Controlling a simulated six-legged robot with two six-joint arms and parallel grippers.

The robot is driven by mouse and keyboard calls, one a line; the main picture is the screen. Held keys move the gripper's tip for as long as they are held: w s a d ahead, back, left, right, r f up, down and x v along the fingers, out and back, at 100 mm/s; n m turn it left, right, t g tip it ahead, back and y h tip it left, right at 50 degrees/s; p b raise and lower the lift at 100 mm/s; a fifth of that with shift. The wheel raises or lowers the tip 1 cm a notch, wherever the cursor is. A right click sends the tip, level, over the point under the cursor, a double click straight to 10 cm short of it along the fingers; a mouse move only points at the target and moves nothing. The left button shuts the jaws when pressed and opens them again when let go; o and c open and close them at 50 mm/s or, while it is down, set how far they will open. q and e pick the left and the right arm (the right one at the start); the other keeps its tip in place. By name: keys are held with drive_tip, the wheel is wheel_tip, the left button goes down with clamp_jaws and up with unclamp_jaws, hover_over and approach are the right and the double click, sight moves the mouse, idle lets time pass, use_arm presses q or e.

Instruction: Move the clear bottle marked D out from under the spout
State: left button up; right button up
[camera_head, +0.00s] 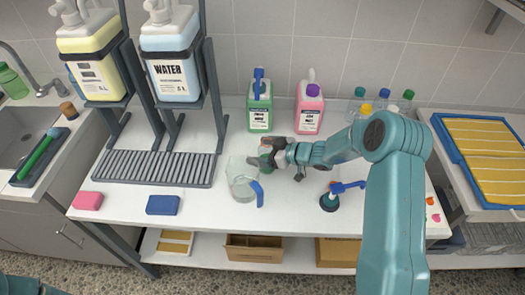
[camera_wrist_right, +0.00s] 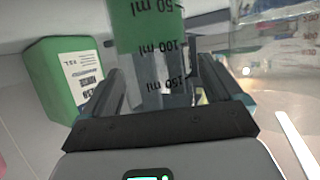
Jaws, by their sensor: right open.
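No letter D is readable on any bottle. Several clear bottles with coloured caps (camera_head: 384,96) stand at the back right, partly behind my right arm. My right gripper (camera_head: 285,160) is open at a small green vessel (camera_head: 266,153) near the table's middle. In the right wrist view, this vessel (camera_wrist_right: 146,25) has ml marks and stands between the open fingers (camera_wrist_right: 165,88); contact cannot be told. The spouts of the rack's two big containers are not clear; the slatted drain grate (camera_head: 155,168) below shows no bottle. My left gripper is not in view.
A clear jug with a blue handle (camera_head: 243,182) stands just left of my right gripper. The WATER container (camera_head: 172,60) is on the rack. Green (camera_head: 259,106) and pink (camera_head: 309,108) jugs stand behind. A blue-handled tool (camera_head: 331,200) is to the right.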

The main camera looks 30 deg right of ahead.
drive_tip(key=v, duration=0.7)
drive_tip(key=shift+s+r+b, duration=0.15)
drive_tip(key=shift+s+b, duration=0.05)
drive_tip(key=shift+b, duration=0.15)
drive_tip(key=shift+d, duration=0.15)
